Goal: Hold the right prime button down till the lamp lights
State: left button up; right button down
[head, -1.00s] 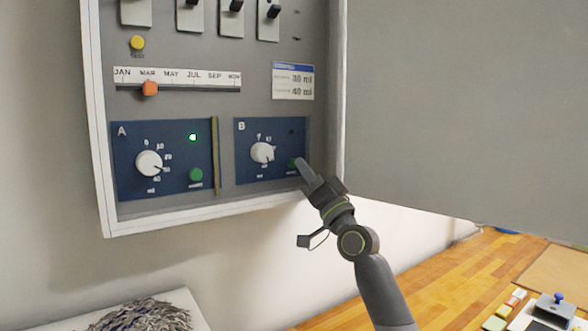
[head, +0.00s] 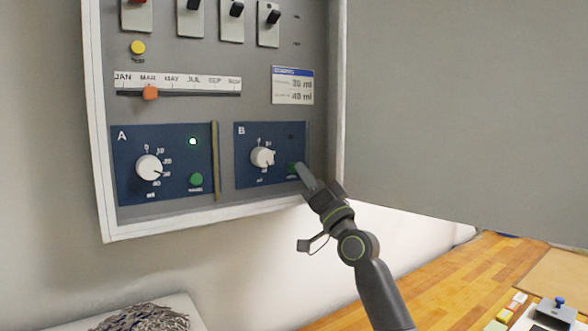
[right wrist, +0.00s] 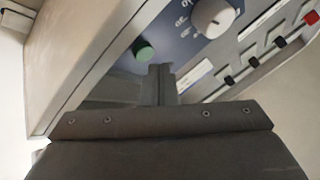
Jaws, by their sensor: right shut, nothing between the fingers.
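The right prime button is the green button (head: 292,168) at the lower right of blue panel B (head: 243,175), partly covered by my right gripper in the head view. Panel B's lamp (head: 291,136), above it, is dark. My right gripper (head: 303,168) is shut and empty, its tip at the button's right edge. In the right wrist view the green button (right wrist: 143,50) shows just beyond and left of the shut fingertips (right wrist: 160,70). I cannot tell whether they touch. My left gripper is not in view.
Panel A (head: 125,180) on the left has its own green button (head: 196,180) and a lit lamp (head: 193,141). A divider strip (head: 216,160) stands between the panels. The open cabinet door (head: 460,120) is close on the right. A wooden worktop (head: 440,275) lies below.

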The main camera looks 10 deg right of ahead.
dwell(0.9)
jog(key=shift+w+a+b, duration=0.15)
jog(key=shift+w+b, duration=0.3)
jog(key=shift+b, duration=0.2)
jog(key=shift+w+a+b, duration=0.1)
jog(key=shift+w+b, duration=0.25)
jog(key=shift+b, duration=0.4)
dwell(0.6)
dwell(1.7)
jog(key=shift+s+d+p, duration=0.25)
jog(key=shift+s+p, duration=0.55)
jog(key=shift+p, duration=0.25)
